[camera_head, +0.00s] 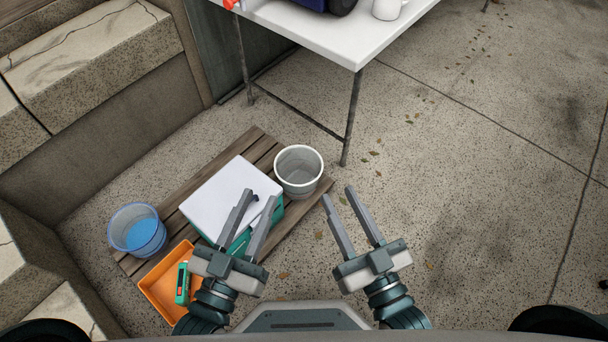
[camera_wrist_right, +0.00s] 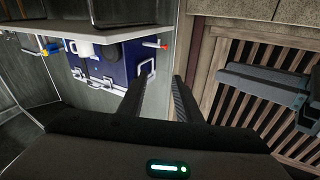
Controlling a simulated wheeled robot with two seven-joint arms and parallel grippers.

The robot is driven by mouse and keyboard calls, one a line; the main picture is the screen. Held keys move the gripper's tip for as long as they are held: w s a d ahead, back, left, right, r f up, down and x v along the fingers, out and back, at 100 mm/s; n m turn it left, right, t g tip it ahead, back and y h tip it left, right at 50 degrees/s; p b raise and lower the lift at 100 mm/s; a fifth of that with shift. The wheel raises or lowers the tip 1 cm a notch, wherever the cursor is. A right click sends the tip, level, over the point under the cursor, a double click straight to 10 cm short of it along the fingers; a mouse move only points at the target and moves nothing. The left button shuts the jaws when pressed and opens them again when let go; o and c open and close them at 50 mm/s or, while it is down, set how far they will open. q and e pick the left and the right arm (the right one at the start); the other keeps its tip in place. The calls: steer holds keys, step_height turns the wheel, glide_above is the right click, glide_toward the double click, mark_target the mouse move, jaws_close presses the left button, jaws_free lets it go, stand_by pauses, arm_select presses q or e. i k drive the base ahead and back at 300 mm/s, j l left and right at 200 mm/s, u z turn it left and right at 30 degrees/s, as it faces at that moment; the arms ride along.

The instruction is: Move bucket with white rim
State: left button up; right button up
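The bucket with the white rim (camera_head: 298,171) stands upright at the far right end of a wooden pallet, beside a cooler with a white lid. It looks empty. My left gripper (camera_head: 257,199) is open and shows over the cooler, to the left of the bucket. My right gripper (camera_head: 338,192) is open, with nothing between its fingers, to the right of the bucket and apart from it. The right gripper's fingers (camera_wrist_right: 163,85) also show in the right wrist view, spread and empty. The bucket is not clear in that view.
The wooden pallet (camera_head: 252,140) also bears the cooler (camera_head: 217,196), a blue-rimmed bucket (camera_head: 137,231) and an orange tray (camera_head: 160,290) with a green device (camera_head: 183,283). A white table (camera_head: 345,38) stands behind. Stone steps are on the left. Open floor lies right.

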mark_target(298, 169)
steer(key=i+l, duration=0.5)
steer(key=l, duration=0.15)
steer(key=i+l, duration=0.5)
steer(key=l, duration=0.15)
steer(key=u, duration=1.55)
